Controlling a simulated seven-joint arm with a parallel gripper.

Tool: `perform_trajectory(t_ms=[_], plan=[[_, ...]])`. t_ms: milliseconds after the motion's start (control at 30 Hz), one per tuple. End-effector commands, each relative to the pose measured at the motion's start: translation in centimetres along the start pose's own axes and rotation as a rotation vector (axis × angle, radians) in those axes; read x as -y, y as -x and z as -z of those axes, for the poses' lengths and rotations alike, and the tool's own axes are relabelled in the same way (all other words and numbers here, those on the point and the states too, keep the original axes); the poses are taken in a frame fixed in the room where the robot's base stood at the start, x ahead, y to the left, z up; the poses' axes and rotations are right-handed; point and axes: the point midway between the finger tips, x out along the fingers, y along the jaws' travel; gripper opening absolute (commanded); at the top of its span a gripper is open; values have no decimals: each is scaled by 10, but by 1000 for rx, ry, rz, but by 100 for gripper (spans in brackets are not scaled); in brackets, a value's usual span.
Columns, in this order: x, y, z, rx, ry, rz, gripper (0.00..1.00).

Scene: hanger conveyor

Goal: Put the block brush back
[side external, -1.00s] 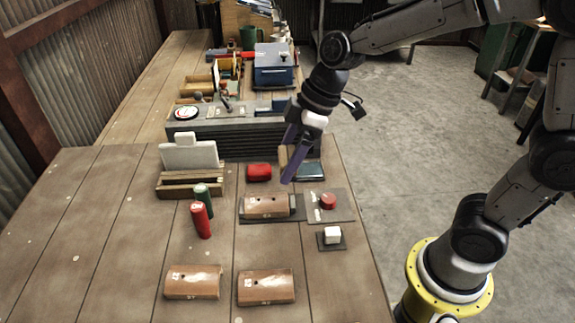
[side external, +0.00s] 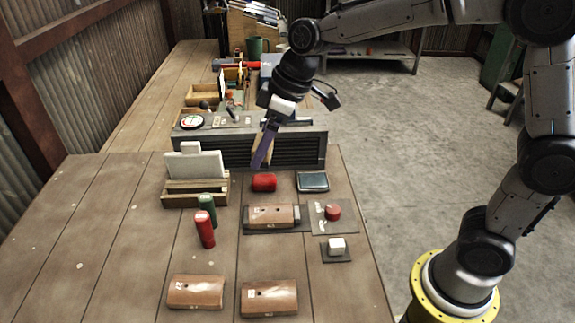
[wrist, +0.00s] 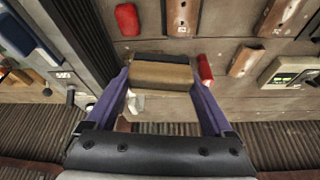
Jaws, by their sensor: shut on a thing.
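The block brush (wrist: 160,76) is a tan wooden block with a dark strip along its far side in the wrist view. My gripper (wrist: 163,88) is shut on it, with one purple finger at each end. In the side view my gripper (side external: 261,152) points down in front of the dark ribbed box, and only a tan sliver of the brush shows beside the purple finger. It hangs above the table, left of the dark-framed pad (side external: 313,181) and above the red block (side external: 264,183).
The dark ribbed box (side external: 300,151) stands behind. A wooden holder with a white board (side external: 195,167), green and red cylinders (side external: 205,229), and curved wooden blocks (side external: 269,298) lie around. The front left table is clear.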

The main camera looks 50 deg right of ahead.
Motion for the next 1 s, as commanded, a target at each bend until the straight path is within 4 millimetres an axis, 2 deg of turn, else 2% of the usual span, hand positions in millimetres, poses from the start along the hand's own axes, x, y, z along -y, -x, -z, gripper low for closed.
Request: perform_trajectory(t_ms=[33, 200, 300, 433, 533, 633, 800, 1000], plan=[[-1, -8, 21, 2, -2, 0, 35], [9, -40, 82, 4, -1, 1, 35], [24, -65, 113, 4, 18, 8, 35], [50, -101, 141, 4, 61, 27, 35], [69, -124, 150, 3, 101, 43, 35], [84, -141, 149, 3, 128, 53, 35], [97, -152, 145, -1, 148, 61, 35], [98, -161, 141, 0, 149, 62, 35]])
